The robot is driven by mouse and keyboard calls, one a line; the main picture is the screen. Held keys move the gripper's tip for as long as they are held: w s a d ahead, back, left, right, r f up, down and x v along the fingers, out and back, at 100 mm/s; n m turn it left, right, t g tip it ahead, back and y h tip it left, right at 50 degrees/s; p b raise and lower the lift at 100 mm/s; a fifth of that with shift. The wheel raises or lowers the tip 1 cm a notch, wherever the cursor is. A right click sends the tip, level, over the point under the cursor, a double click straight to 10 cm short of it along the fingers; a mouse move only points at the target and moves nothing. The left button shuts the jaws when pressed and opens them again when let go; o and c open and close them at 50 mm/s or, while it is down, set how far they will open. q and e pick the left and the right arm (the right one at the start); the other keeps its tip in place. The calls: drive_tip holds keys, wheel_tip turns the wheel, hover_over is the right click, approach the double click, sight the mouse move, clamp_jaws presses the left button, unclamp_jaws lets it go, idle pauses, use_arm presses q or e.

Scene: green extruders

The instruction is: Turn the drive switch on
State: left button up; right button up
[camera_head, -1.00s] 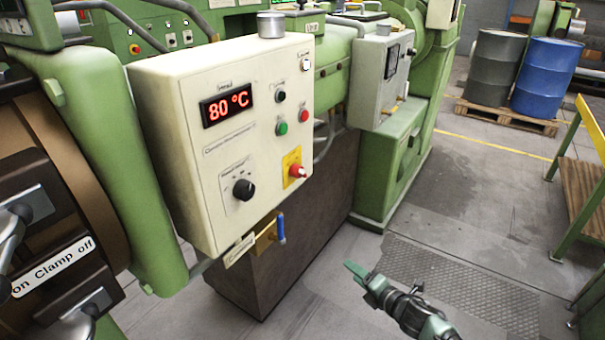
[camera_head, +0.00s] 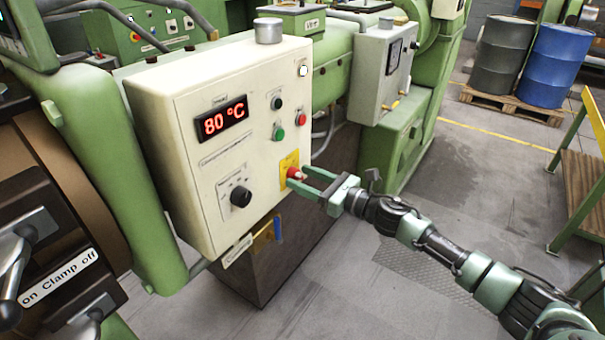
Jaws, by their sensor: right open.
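A red rotary switch (camera_head: 295,173) sits on a yellow plate (camera_head: 288,160) at the lower right of the cream control box (camera_head: 195,140). My right gripper (camera_head: 299,177) is open, with its two green fingers pointing left at the red switch. The fingertips lie on either side of the switch in the picture; I cannot tell whether they touch it. The fingers partly hide the switch and its plate, and I cannot read its position. My left gripper is not in view.
A blue-handled part (camera_head: 278,229) hangs below. A green bench (camera_head: 583,175) stands at right. The floor between is open.

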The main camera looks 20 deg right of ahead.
drive_tip(key=shift+w+a, duration=0.15)
drive_tip(key=shift+a, duration=0.05)
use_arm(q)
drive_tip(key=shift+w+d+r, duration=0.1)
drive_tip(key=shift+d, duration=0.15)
use_arm(e)
clamp_jaws()
